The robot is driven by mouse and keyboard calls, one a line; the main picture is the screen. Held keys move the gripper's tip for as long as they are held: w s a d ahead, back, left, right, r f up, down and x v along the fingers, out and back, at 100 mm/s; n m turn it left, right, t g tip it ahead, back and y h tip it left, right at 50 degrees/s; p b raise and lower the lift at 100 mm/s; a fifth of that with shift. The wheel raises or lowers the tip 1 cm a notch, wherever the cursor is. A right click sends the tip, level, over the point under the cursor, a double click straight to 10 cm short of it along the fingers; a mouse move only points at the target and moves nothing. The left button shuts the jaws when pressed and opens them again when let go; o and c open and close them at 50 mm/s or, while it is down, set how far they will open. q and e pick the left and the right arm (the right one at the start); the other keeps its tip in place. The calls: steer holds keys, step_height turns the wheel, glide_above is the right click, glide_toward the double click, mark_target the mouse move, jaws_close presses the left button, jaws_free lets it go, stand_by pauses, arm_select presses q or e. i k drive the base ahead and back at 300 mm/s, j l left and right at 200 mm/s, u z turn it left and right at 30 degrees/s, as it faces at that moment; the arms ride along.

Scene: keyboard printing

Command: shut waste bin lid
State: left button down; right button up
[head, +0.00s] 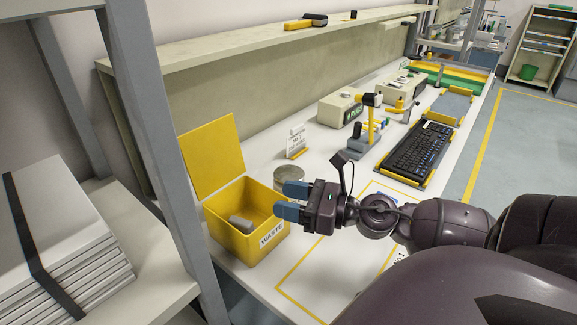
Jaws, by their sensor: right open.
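The yellow waste bin (233,240) stands on the white workbench, with a "WASTE" label on its front. Its lid (212,155) is open and stands nearly upright at the back left side. A grey piece (240,222) lies inside the bin. My right gripper (287,201) is open, with its blue fingertips over the bin's right edge, pointing left towards the bin. I cannot tell whether the fingers touch the rim. The lid is apart from the gripper. My left gripper is not in view.
A round tin (289,176) and a small sign (296,142) stand behind the gripper. A keyboard (417,150) lies in a yellow-ended holder further right. A grey shelf post (160,130) rises just left of the bin. The yellow-outlined bench area (325,268) is clear.

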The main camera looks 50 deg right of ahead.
mark_target(212, 153)
steer(key=k, duration=1)
